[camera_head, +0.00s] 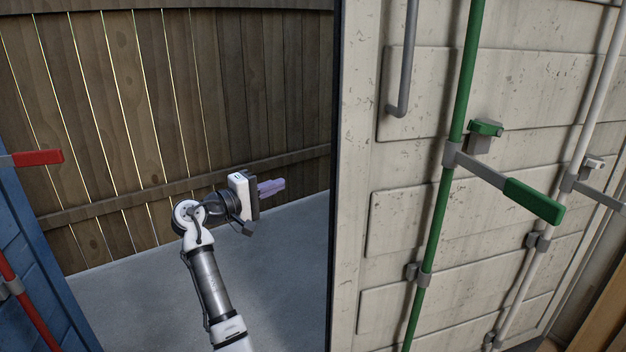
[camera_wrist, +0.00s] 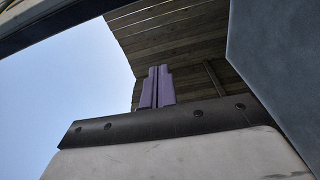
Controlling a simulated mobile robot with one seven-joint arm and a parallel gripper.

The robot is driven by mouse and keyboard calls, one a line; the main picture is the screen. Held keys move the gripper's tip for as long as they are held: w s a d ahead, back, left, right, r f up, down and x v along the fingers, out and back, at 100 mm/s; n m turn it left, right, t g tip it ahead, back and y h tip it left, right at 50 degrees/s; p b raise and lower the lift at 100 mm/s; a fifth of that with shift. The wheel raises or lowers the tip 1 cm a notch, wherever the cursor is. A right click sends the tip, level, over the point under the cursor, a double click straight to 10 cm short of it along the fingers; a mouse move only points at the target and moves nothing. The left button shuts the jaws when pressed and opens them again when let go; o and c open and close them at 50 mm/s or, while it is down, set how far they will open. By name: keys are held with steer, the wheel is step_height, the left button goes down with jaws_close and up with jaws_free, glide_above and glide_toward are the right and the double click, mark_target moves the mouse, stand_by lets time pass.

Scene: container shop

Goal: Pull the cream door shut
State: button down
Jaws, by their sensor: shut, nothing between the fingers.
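The cream door (camera_head: 400,160) fills the right half of the head view, with its dark edge towards my arm. It carries a grey bent handle (camera_head: 407,60), a green upright bar (camera_head: 446,190) and a green-gripped lever (camera_head: 532,200). My gripper (camera_head: 272,187) is left of the door's edge, with its purple fingers pointing right towards it. In the picture a gap shows between fingertips and edge. The fingers are together and empty; they also show in the wrist view (camera_wrist: 158,87). How far the door stands open is hard to tell.
A wooden plank fence (camera_head: 170,100) stands behind my arm. A blue container part (camera_head: 35,290) with a red lever (camera_head: 38,158) is at the left edge. The grey floor (camera_head: 280,270) between them is clear. A second, white bar (camera_head: 535,240) runs down the cream door's far side.

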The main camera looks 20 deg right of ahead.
steer(key=s+d+g+p, duration=0.1)
steer(key=d+p, duration=0.3)
steer(key=d, duration=0.7)
steer(key=shift+s+d+f+g+p, duration=0.2)
steer(key=shift+g+p, duration=0.1)
steer(key=shift+p, duration=0.05)
steer(key=shift+s, duration=0.1)
